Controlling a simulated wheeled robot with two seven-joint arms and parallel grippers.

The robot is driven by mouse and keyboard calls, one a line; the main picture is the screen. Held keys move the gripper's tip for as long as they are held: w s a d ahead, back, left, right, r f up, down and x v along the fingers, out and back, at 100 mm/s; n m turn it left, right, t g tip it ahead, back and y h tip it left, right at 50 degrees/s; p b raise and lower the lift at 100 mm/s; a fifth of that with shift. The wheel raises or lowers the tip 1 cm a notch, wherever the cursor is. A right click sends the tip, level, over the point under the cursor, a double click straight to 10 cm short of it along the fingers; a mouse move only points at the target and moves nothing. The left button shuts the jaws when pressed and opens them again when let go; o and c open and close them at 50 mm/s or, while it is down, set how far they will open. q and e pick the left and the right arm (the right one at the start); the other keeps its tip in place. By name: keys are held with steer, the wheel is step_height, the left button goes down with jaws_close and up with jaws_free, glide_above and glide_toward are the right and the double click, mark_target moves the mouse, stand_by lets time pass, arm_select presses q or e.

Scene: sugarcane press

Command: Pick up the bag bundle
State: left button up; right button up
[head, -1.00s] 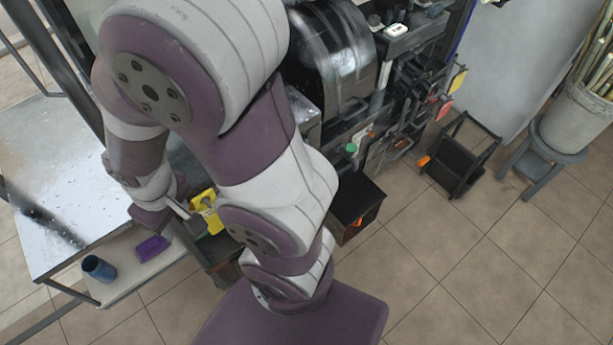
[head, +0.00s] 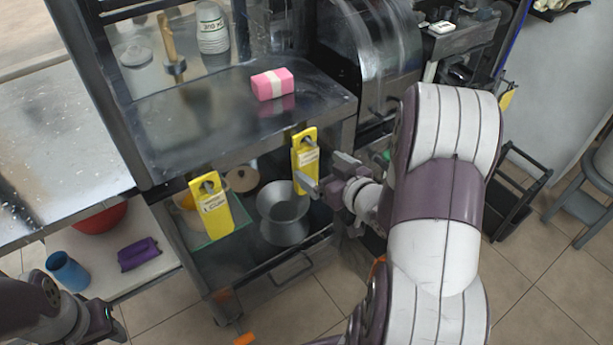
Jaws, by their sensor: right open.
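Two yellow bag bundles with pale labels hang from hooks on the front edge of the steel counter. The left bundle (head: 211,207) hangs over a glass-like bin.
A pink block with a white band (head: 272,84) lies on the steel counter (head: 200,110). The grey pot (head: 283,212) stands below. A blue cup (head: 67,271) and a purple item (head: 138,254) are on the lower left shelf. A black rack (head: 515,190) stands right on tiled floor.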

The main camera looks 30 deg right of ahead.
mark_target(309, 160)
steer(key=x, duration=0.7)
steer(key=shift+w+d+f+b, duration=0.15)
steer(key=shift+w+f+b, duration=0.05)
steer(key=shift+w+b, duration=0.15)
steer(key=shift+s+r, duration=0.1)
steer(key=shift+s, duration=0.05)
steer(key=c, duration=1)
